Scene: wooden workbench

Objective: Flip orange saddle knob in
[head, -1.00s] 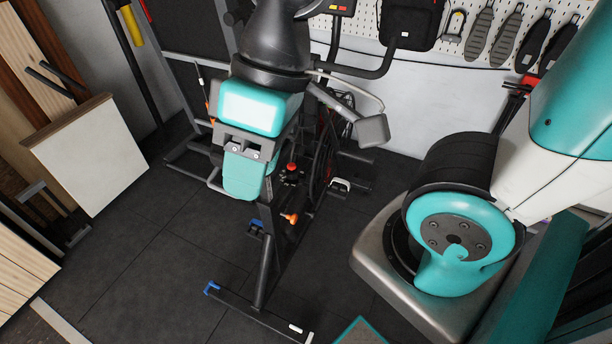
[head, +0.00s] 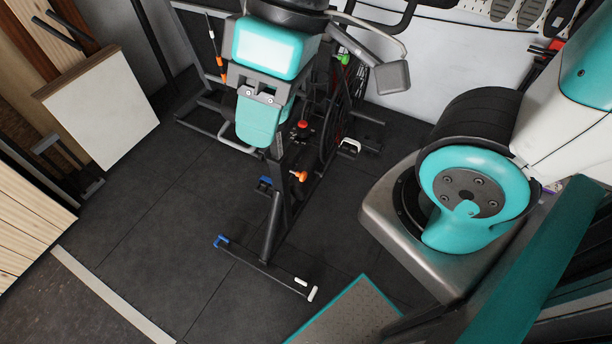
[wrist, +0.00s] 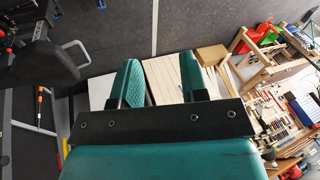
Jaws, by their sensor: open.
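The small orange knob (head: 299,176) sticks out from the dark lower frame of the exercise bike (head: 276,222) in the head view. Whether it sits in or out is too small to tell. My teal gripper (head: 262,122) hangs above and left of the knob in that view, apart from it, and covers part of the bike. In the wrist view my gripper (wrist: 160,82) has its two teal fingers spread, with nothing between them. I cannot make out the orange knob in the wrist view.
A red knob (head: 303,124) sits higher on the bike. A bike foot bar with a blue end (head: 221,240) lies on the dark floor. A white panel (head: 102,108) leans at left. A teal-edged platform (head: 350,312) is at the bottom. Floor left of the bike is clear.

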